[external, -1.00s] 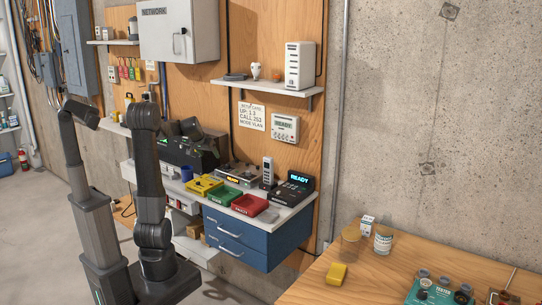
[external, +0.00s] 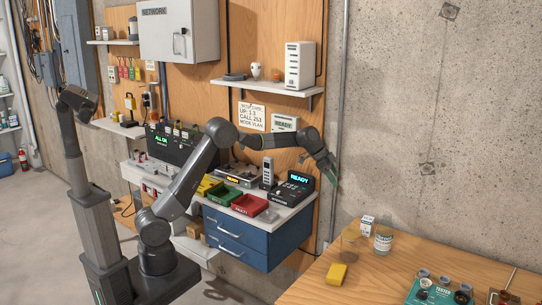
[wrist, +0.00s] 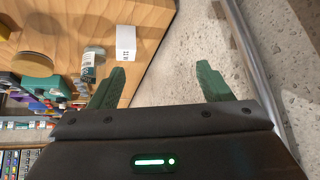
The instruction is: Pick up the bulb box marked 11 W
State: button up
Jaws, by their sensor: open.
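A small white box (external: 367,225) stands at the back of the wooden table, close to the concrete wall. Its dark marking is too small to read, so I cannot confirm 11 W. In the wrist view the white box (wrist: 126,42) stands just beyond the left finger's tip, left of the gap between the fingers. My gripper (external: 334,172) is in the air above and left of the box, by the wall. In the wrist view my gripper (wrist: 160,82) has its green fingers wide apart with nothing between them.
A yellow block (external: 337,273) and a teal tester (external: 428,293) are nearer the front. A vertical pipe (external: 341,110) runs up the wall near my gripper.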

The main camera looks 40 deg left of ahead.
aim_at(366, 218)
jog(key=s+d+f+m, duration=0.1)
jog(key=d+f, duration=0.2)
jog(key=d, duration=0.1)
jog(key=d+f+m+g+p, duration=0.1)
jog(key=d+f, duration=0.2)
jog(key=d, duration=0.2)
jog(key=s+d+f+m, duration=0.1)
jog(key=d+f+m, duration=0.1)
jog(key=d+f, duration=0.2)
jog(key=shift+s+d+p, duration=0.3)
jog(key=shift+d+p, duration=0.1)
jog(key=shift+d, duration=0.2)
jog(key=shift+p+x, duration=1.3)
jog(key=shift+x, duration=2.05)
jog(key=shift+d, duration=0.1)
jog(key=c, duration=1.2)
